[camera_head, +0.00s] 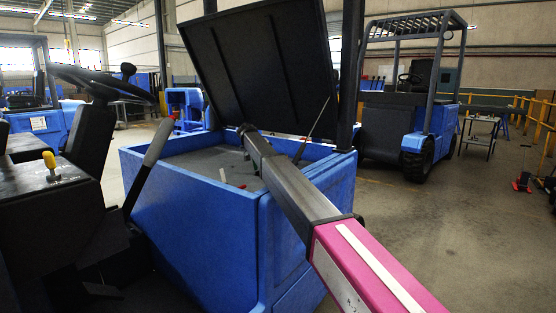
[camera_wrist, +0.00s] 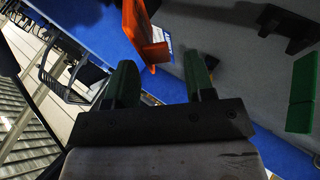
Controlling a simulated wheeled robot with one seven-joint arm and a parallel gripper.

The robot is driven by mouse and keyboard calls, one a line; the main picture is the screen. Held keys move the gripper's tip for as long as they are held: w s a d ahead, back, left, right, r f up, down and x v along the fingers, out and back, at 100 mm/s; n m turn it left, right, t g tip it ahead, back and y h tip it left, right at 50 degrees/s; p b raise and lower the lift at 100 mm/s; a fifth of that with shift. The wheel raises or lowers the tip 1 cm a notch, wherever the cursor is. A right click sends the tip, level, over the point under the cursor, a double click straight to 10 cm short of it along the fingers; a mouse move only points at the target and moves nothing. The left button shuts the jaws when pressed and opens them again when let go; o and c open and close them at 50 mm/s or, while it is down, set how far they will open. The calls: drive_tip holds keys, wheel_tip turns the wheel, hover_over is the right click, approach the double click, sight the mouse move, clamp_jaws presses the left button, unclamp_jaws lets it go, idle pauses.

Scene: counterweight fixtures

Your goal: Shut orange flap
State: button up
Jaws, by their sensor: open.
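In the wrist view an orange flap (camera_wrist: 152,50) is at the top centre, beside a blue strip. It looks angled, as if standing away from the surface, and its upper part is cut off by the picture edge. My gripper (camera_wrist: 160,78) points toward it, its two green-sided fingers apart with nothing between them. The flap is just beyond the fingertips, with no clear contact. In the head view my arm reaches over the blue truck's open compartment (camera_head: 205,160). My gripper (camera_head: 245,130) is small and dark there, and I cannot clearly pick out the flap.
A large black lid (camera_head: 265,65) stands raised behind the compartment. A black fixture (camera_wrist: 285,28) and a green panel (camera_wrist: 303,95) are at the right in the wrist view. A grey lever (camera_head: 150,155) stands left of the compartment. Another blue truck (camera_head: 400,110) is parked behind.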

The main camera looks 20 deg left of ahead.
drive_tip(key=shift+d+f, duration=0.15)
clamp_jaws()
drive_tip(key=shift+s+d+y, duration=0.1)
drive_tip(key=shift+d+y, duration=0.1)
drive_tip(key=shift+y, duration=0.1)
